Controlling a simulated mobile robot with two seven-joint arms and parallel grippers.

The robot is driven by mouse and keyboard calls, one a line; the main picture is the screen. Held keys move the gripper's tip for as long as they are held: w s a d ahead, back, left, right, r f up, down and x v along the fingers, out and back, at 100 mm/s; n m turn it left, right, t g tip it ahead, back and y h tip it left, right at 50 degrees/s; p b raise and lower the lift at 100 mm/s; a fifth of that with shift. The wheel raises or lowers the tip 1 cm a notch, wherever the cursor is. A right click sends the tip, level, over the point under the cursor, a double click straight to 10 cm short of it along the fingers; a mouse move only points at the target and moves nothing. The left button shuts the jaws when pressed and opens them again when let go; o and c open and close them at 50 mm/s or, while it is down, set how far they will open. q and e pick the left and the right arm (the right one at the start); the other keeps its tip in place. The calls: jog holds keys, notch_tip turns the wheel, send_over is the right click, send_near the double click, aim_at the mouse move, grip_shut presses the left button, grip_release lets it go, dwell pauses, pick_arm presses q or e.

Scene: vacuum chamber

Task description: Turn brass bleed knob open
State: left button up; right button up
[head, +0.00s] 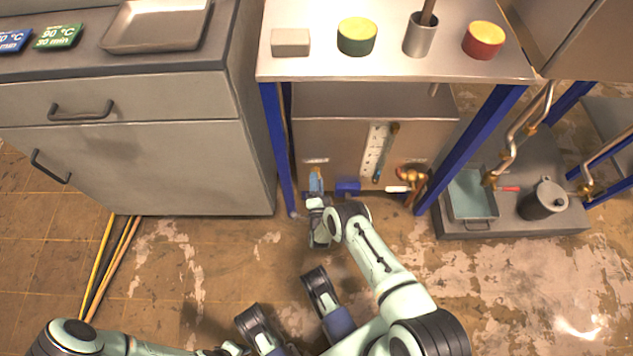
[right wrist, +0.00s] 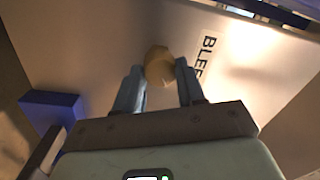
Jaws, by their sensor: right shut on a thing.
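The brass bleed knob (right wrist: 158,66) shows in the right wrist view as a rounded tan-gold knob on a flat metal panel. Dark "BLE…" lettering (right wrist: 205,60) is printed to its right, partly cut off by a finger. My right gripper (right wrist: 160,82) has one blue-grey finger on each side of the knob and is shut on it. In the head view, my right gripper (head: 316,182) is at the lower left of the tank's front panel (head: 340,140), and its fingers hide the knob.
The tank sits under a steel table (head: 380,65) with blue legs (head: 278,140) close to my right gripper. A sight gauge (head: 378,150) and a brass valve (head: 412,175) are on the panel's right. A grey cabinet (head: 130,150) stands left. Floor in front is open.

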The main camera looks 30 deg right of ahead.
pick_arm(q)
jog(key=shift+s+f, duration=0.2)
jog(key=shift+s, duration=0.15)
pick_arm(e)
jog(key=shift+w+m+h, duration=0.1)
jog(key=shift+m+h, duration=0.2)
jog(key=shift+m, duration=3.3)
jog(key=o, duration=1)
jog(key=shift+o, duration=0.2)
jog(key=shift+f, duration=0.1)
